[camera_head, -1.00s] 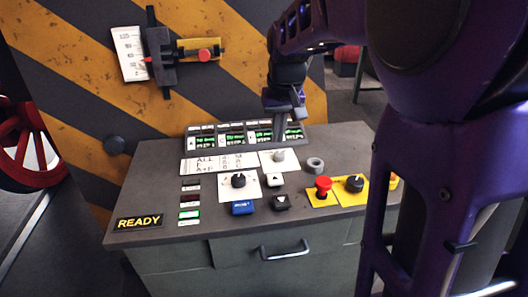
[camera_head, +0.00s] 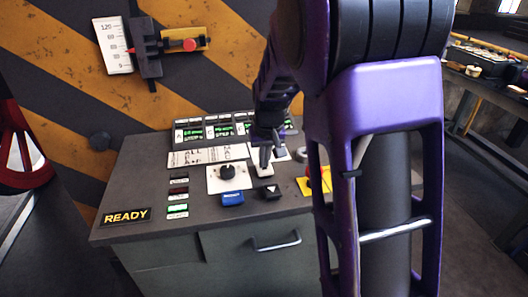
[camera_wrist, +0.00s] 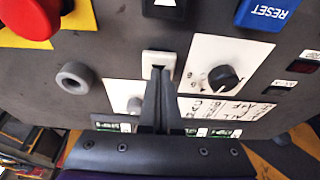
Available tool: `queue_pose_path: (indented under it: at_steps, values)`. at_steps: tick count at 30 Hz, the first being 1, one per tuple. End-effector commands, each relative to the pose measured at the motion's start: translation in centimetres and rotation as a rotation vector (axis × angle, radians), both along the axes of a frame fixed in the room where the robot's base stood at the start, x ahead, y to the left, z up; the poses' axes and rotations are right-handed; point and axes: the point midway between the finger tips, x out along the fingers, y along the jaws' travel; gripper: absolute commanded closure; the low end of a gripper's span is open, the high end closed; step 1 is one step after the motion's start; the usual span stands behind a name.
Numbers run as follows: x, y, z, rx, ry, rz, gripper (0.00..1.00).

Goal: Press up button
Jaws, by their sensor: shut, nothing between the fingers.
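The up button is a white square button with a dark triangle (camera_wrist: 158,60), on the grey console just beyond my fingertips in the wrist view. In the head view the white button (camera_head: 264,172) is partly hidden by my gripper (camera_head: 265,160). My gripper (camera_wrist: 158,76) is shut and empty, its fingertips at the edge of the white button. I cannot tell whether they touch it or whether it is pressed down. A black button with a white triangle (camera_wrist: 165,4) sits close by; it also shows in the head view (camera_head: 271,193).
A blue RESET button (camera_wrist: 266,12), a black knob (camera_wrist: 223,78), a grey ring (camera_wrist: 75,78) and a red mushroom button (camera_wrist: 30,15) surround it. A READY sign (camera_head: 126,216) is lit at the console's left. My arm hides the console's right side.

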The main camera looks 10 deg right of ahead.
Motion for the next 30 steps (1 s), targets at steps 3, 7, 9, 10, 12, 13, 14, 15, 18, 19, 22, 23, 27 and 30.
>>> queue_pose_path:
  at_steps: [3, 7, 9, 10, 12, 13, 14, 15, 18, 19, 22, 23, 27, 30]
  values:
    - [0.0, 0.0, -0.2, 0.0, 0.0, 0.0, 1.0]
    - [0.0, 0.0, -0.1, 0.0, 0.0, 0.0, 1.0]
    - [0.0, 0.0, -0.1, 0.0, 0.0, 0.0, 1.0]
    - [0.0, 0.0, -0.2, 0.0, 0.0, 0.0, 1.0]
    - [0.0, 0.0, -0.6, 0.0, 0.0, 0.0, 1.0]
    - [0.0, 0.0, -0.9, 0.0, 0.001, 0.0, 1.0]
    - [0.0, 0.0, -1.3, 0.0, 0.001, 0.0, 1.0]
    - [0.0, 0.0, -1.8, 0.0, 0.002, 0.0, 1.0]
    - [-0.1, 0.0, -2.7, 0.0, 0.003, 0.0, 1.0]
    - [-0.1, 0.0, -2.8, 0.0, 0.003, 0.0, 1.0]
    - [-0.2, 0.0, -2.8, 0.0, 0.007, 0.0, 1.0]
    - [-0.2, 0.0, -2.9, 0.0, 0.008, 0.0, 1.0]
    - [-0.3, 0.0, -3.0, -0.001, 0.012, 0.0, 1.0]
    - [-0.3, 0.0, -2.6, 0.0, 0.011, 0.0, 1.0]
